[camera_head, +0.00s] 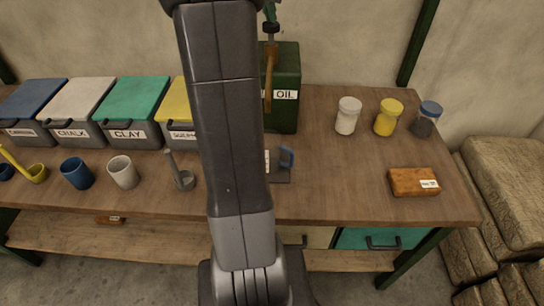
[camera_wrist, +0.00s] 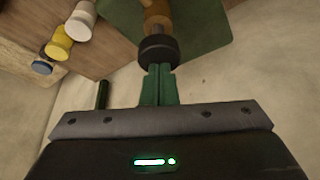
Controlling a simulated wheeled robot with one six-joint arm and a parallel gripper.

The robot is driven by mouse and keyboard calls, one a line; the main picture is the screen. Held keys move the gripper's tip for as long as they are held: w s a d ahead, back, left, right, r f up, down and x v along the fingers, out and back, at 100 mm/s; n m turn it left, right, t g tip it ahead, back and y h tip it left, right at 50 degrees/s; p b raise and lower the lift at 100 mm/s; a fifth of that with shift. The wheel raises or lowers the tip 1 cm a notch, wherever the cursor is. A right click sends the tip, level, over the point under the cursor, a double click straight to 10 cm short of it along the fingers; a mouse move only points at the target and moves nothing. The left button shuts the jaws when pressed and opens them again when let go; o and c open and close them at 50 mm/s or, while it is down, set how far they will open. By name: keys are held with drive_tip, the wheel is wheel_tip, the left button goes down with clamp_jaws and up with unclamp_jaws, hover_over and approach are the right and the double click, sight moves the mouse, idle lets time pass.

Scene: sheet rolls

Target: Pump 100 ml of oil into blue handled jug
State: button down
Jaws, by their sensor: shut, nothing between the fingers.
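The green oil can (camera_head: 286,97) labelled OIL stands at the back of the bench, partly behind my arm. A pump with a black knob (camera_head: 271,28) and a brown spout rises from it. My gripper (camera_head: 270,12) is shut and empty, with green fingers pointing at the knob. In the wrist view the fingertips (camera_wrist: 158,70) meet the edge of the black knob (camera_wrist: 158,49); I cannot tell whether they touch. The jug's blue handle (camera_head: 287,158) shows beside my arm, in front of the can; most of the jug is hidden.
Lidded bins, including a green CLAY bin (camera_head: 130,107), line the back left. A blue cup (camera_head: 76,173), a pale cup (camera_head: 123,172) and ladles stand before them. Jars, one with a yellow lid (camera_head: 388,117), and an orange block (camera_head: 413,182) sit right.

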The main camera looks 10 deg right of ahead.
drive_tip(key=shift+f+b, duration=0.7)
drive_tip(key=shift+f, duration=0.7)
drive_tip(key=shift+r, duration=0.1)
drive_tip(key=shift+r+p, duration=2.45)
drive_tip(key=shift+r, duration=0.05)
drive_tip(key=shift+f, duration=0.2)
drive_tip(key=shift+f+b, duration=1.6)
drive_tip(key=shift+f, duration=0.75)
drive_tip(key=shift+r, duration=0.1)
